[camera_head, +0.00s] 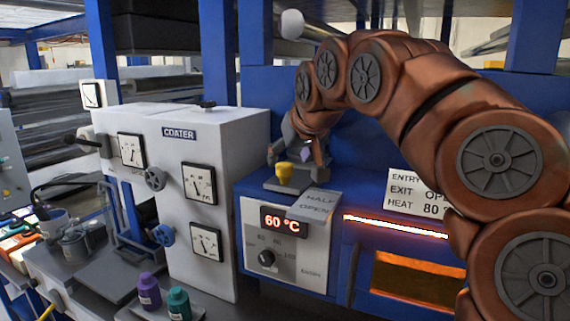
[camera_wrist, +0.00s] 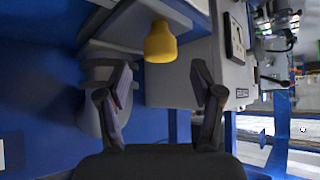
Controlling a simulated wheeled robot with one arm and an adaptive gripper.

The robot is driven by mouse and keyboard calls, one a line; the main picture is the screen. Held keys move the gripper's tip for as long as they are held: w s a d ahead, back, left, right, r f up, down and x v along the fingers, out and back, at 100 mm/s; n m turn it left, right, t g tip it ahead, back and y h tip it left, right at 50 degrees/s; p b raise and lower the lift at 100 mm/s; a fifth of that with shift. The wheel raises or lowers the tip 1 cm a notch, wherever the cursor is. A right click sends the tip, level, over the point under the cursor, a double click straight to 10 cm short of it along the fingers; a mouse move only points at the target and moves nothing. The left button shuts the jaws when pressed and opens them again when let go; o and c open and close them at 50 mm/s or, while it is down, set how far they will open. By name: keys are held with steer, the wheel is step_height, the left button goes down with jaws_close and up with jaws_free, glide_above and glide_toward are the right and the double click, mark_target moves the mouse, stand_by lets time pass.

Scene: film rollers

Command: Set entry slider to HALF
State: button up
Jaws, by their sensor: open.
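The entry slider's yellow knob (camera_head: 284,171) stands upright on a grey plate on top of the blue heater unit. A grey label (camera_head: 316,203) reading HALF and OPEN lies to its right; the knob is up and left of the word HALF. My gripper (camera_head: 297,158) is at the knob, with its fingers open and pointing down. In the wrist view the yellow knob (camera_wrist: 160,42) shows beyond the fingertips and between their lines, and my gripper (camera_wrist: 162,78) is open and empty. I see no contact. Any other slider mark is hidden.
A white sign (camera_head: 418,192) reads ENTRY, EXIT and HEAT, partly hidden by my arm. A panel below shows 60 °C (camera_head: 283,222) over a black dial (camera_head: 266,259). The white coater cabinet (camera_head: 225,240) stands close on the left. Purple (camera_head: 149,291) and green bottles (camera_head: 178,303) stand in front.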

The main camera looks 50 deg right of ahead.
mark_target(285, 164)
steer(key=shift+p+x, duration=0.4)
steer(key=shift+x, duration=1.95)
jaws_close()
